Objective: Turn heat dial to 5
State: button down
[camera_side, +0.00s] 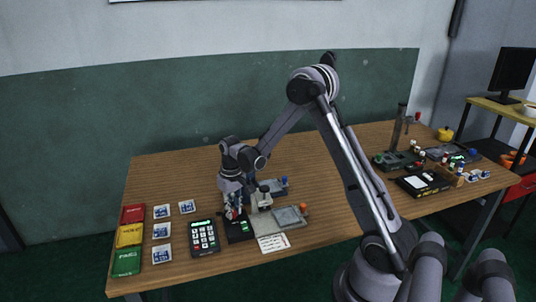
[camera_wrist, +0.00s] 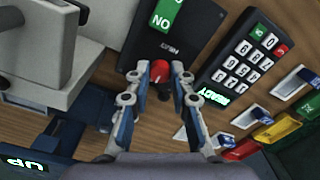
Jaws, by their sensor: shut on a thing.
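The heat dial (camera_wrist: 160,72) is a small red knob with a dark lower part, in the wrist view. It sits at the edge of a black box (camera_wrist: 152,42) with a green patch whose letters appear upside down as "ON". My gripper (camera_wrist: 161,67) has its two fingertips on either side of the red knob and is shut on it. In the side view my gripper (camera_side: 234,213) reaches down over the black box (camera_side: 237,235). The dial's pointer and any number scale cannot be read, so its setting is unclear.
A black keypad (camera_side: 204,237) with a green screen stands left of the box. Red, yellow and green packs (camera_side: 129,235) and several blue-white cards (camera_side: 162,230) lie farther left. A grey device (camera_side: 262,197) stands close behind the box, and a white sheet (camera_side: 273,243) lies to the right.

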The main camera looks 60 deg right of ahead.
aim_at(234, 212)
jog(key=m, duration=0.5)
jog(key=shift+m, duration=0.3)
jog(key=m, duration=0.5)
jog(key=shift+m, duration=0.3)
jog(key=c, duration=1.2)
grip_release()
jog(key=shift+o, duration=0.2)
notch_tip(234, 212, up, 12)
jog(key=shift+s, duration=0.15)
